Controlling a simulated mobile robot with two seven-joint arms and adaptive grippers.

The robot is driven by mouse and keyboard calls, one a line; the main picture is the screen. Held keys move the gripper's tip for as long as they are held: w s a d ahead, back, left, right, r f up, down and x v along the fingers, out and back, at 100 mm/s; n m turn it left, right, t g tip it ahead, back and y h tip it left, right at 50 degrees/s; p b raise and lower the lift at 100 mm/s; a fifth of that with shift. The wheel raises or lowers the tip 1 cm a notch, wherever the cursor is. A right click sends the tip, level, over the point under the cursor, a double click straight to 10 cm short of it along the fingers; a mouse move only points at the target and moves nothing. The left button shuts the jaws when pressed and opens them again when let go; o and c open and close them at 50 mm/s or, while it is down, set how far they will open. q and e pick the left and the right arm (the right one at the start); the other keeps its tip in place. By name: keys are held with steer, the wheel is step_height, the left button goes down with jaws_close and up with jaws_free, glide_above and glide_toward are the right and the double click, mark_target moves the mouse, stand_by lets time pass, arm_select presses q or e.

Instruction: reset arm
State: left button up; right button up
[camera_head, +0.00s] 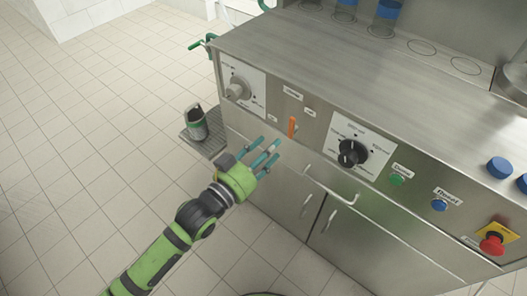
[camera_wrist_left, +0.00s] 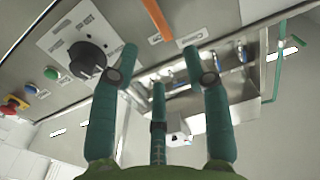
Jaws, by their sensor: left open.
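My left arm, green and black, comes in from the lower left in the head view. My left gripper (camera_head: 265,153) is open and empty, its teal fingers spread just in front of the machine's panel below the orange lever (camera_head: 292,127). In the left wrist view the open fingers (camera_wrist_left: 160,75) point toward the machine front, with the orange lever (camera_wrist_left: 157,18) beyond them and the black knob (camera_wrist_left: 88,58) to their left. I cannot tell whether any finger touches the panel. My right gripper is not in view.
The steel filling machine (camera_head: 330,60) fills the right side. Its panel has a grey knob (camera_head: 237,90), black knob (camera_head: 352,153), green button (camera_head: 397,180) and red emergency button (camera_head: 491,243). A dark metallic cup (camera_head: 197,124) stands on a grated tray (camera_head: 187,137). Tiled floor at left is clear.

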arm_select(q)
steer(key=shift+s+a, duration=0.3)
steer(key=shift+s, duration=0.15)
steer(key=s+a+f+n+g+y+p, duration=0.1)
steer(key=s+a+f+g+y, duration=0.2)
steer(key=f, duration=0.7)
steer(key=s+a+f+n+y, duration=0.15)
steer(key=a+f, duration=0.35)
steer(key=f, duration=0.5)
steer(key=s+a+f+n+g+y+p, duration=0.1)
steer(key=a+f+g+y, duration=0.2)
steer(key=f, duration=0.7)
steer(key=s+a+f+g+y, duration=0.1)
steer(key=s+a+f+g, duration=0.15)
steer(key=s+f, duration=0.4)
steer(key=s+a+f+g+y, duration=0.1)
steer(key=s+a+f, duration=0.3)
steer(key=s+f, duration=0.3)
steer(key=s+a+f+g, duration=0.1)
steer(key=s+f+g, duration=0.1)
steer(key=s, duration=0.8)
steer(key=s+a+f+n+g+y+p, duration=0.1)
steer(key=s+f+g, duration=0.1)
steer(key=s, duration=0.7)
steer(key=shift+s+f, duration=0.2)
steer(key=shift+s, duration=0.2)
steer(key=shift+n, duration=0.25)
